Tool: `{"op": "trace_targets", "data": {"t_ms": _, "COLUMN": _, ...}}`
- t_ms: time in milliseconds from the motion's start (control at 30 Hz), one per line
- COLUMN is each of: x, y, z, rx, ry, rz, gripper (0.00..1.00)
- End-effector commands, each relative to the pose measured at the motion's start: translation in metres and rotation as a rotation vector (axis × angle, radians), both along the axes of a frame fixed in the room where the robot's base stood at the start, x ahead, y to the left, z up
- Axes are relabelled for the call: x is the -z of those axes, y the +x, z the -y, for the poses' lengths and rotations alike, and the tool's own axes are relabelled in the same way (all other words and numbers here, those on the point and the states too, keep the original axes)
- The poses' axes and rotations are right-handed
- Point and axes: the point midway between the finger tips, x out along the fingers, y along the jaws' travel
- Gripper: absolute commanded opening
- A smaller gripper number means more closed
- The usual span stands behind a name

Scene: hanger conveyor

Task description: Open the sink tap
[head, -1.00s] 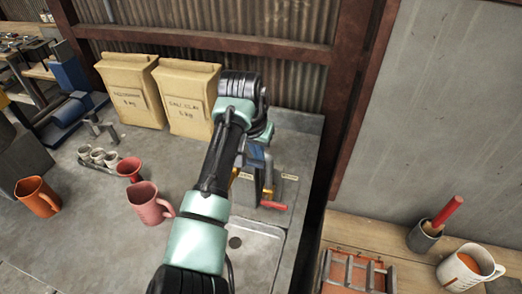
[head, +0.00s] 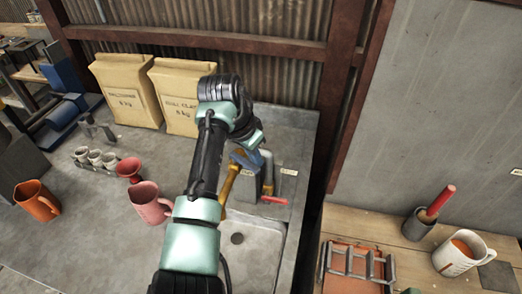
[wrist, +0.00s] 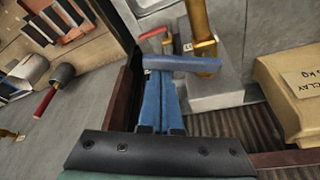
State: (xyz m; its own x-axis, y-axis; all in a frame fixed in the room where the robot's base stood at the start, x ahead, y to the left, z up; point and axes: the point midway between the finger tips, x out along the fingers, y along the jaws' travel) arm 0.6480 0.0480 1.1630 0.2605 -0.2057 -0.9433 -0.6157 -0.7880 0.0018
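The sink tap stands at the sink's back edge, with a brass pipe (head: 230,184), a grey upright pipe (head: 267,172) and a red lever (head: 273,200). In the wrist view the brass pipe (wrist: 197,22) and red lever (wrist: 153,33) show beyond my fingers. My gripper (wrist: 161,76) has its blue fingers together. A blue-grey bar (wrist: 190,63) lies across just past the fingertips, in front of the brass pipe; I cannot tell if they touch. In the head view my gripper (head: 246,160) is beside the tap, partly hidden by my arm.
The sink basin (head: 262,250) is in front of the tap. A pink mug (head: 147,204), a red cup (head: 130,170) and an orange mug (head: 36,201) stand to the left. Two clay bags (head: 185,97) are behind. A wooden bench (head: 375,222) is at the right.

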Motion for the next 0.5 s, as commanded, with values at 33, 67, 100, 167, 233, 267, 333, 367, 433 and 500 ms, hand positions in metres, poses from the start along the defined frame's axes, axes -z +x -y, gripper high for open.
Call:
{"op": "trace_targets", "data": {"t_ms": 33, "x": -0.001, "y": -0.003, "z": -0.002, "rx": 0.042, "ry": -0.001, "rz": -0.002, "gripper": 0.0}}
{"op": "trace_targets", "data": {"t_ms": 67, "x": -0.001, "y": -0.004, "z": -0.003, "rx": 0.066, "ry": -0.002, "rz": -0.001, "gripper": 0.0}}
{"op": "trace_targets", "data": {"t_ms": 100, "x": -0.001, "y": -0.007, "z": -0.003, "rx": 0.063, "ry": -0.001, "rz": -0.001, "gripper": 0.0}}
{"op": "trace_targets", "data": {"t_ms": 167, "x": -0.001, "y": -0.01, "z": -0.005, "rx": 0.06, "ry": -0.002, "rz": -0.001, "gripper": 0.0}}
{"op": "trace_targets", "data": {"t_ms": 233, "x": -0.001, "y": -0.013, "z": -0.007, "rx": 0.059, "ry": -0.001, "rz": -0.002, "gripper": 0.0}}
{"op": "trace_targets", "data": {"t_ms": 267, "x": -0.001, "y": -0.015, "z": -0.008, "rx": 0.059, "ry": -0.001, "rz": -0.002, "gripper": 0.0}}
{"op": "trace_targets", "data": {"t_ms": 333, "x": -0.002, "y": -0.017, "z": -0.01, "rx": 0.059, "ry": -0.001, "rz": -0.001, "gripper": 0.0}}
{"op": "trace_targets", "data": {"t_ms": 367, "x": -0.002, "y": -0.019, "z": -0.012, "rx": 0.059, "ry": -0.001, "rz": 0.0, "gripper": 0.0}}
{"op": "trace_targets", "data": {"t_ms": 433, "x": -0.001, "y": -0.021, "z": -0.014, "rx": 0.058, "ry": 0.0, "rz": -0.001, "gripper": 0.0}}
{"op": "trace_targets", "data": {"t_ms": 500, "x": -0.001, "y": -0.023, "z": -0.017, "rx": 0.058, "ry": -0.001, "rz": -0.001, "gripper": 0.0}}
